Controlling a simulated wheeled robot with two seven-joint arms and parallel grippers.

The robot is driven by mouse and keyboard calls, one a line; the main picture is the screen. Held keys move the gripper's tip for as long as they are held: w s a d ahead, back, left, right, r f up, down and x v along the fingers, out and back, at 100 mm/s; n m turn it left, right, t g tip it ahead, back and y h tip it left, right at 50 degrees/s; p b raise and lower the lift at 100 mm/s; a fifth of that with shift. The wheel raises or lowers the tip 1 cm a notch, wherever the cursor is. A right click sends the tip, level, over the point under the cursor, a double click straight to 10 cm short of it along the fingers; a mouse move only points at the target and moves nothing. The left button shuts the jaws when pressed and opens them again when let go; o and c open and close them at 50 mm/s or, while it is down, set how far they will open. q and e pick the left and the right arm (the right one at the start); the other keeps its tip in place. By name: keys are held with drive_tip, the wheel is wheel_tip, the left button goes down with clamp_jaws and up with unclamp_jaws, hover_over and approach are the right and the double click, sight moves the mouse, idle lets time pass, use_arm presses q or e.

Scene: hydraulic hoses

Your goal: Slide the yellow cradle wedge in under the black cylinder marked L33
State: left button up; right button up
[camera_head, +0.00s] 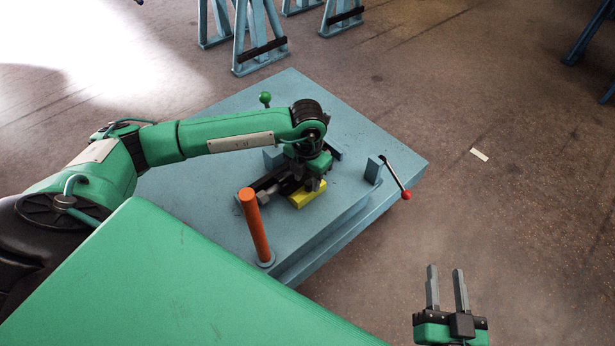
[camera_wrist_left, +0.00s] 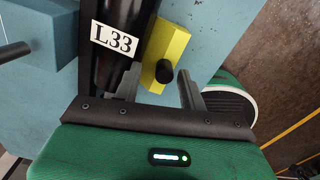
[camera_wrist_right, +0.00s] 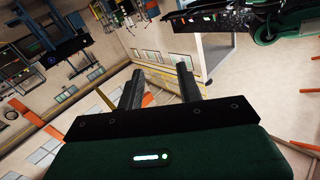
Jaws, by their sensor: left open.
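The yellow cradle wedge (camera_head: 306,195) lies on the blue table beside the black cylinder. In the left wrist view the wedge (camera_wrist_left: 173,45) has a black knob (camera_wrist_left: 165,71) and lies close along the right side of the cylinder (camera_wrist_left: 104,75), which bears a white L33 label. I cannot tell whether they touch. My left gripper (camera_wrist_left: 158,85) is open, with its fingertips on either side of the knob, apart from it. In the head view the left gripper (camera_head: 308,180) is above the wedge and hides part of it and the cylinder. My right gripper (camera_head: 448,285) is open and empty, away from the table.
The blue table (camera_head: 360,140) carries an orange post (camera_head: 254,225) at its front, a red-knobbed lever (camera_head: 396,178) at its right edge and a green-knobbed lever (camera_head: 265,99) behind my arm. Blue trestles (camera_head: 255,35) stand on the floor behind. Floor to the right is mostly clear.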

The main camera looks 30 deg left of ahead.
sight(308, 181)
drive_tip(key=shift+f, duration=0.1)
use_arm(q)
wheel_tip(308, 181, up, 7)
drive_tip(key=shift+p, duration=0.75)
wheel_tip(308, 181, up, 7)
drive_tip(key=p, duration=0.1)
use_arm(e)
drive_tip(key=s+f+g+h, duration=0.1)
drive_tip(key=s+f+g, duration=0.2)
drive_tip(key=f+g, duration=0.2)
drive_tip(key=shift+d+f, duration=0.35)
drive_tip(key=shift+f, duration=0.1)
use_arm(q)
drive_tip(key=shift+f, duration=0.1)
use_arm(e)
drive_tip(key=shift+s, duration=0.1)
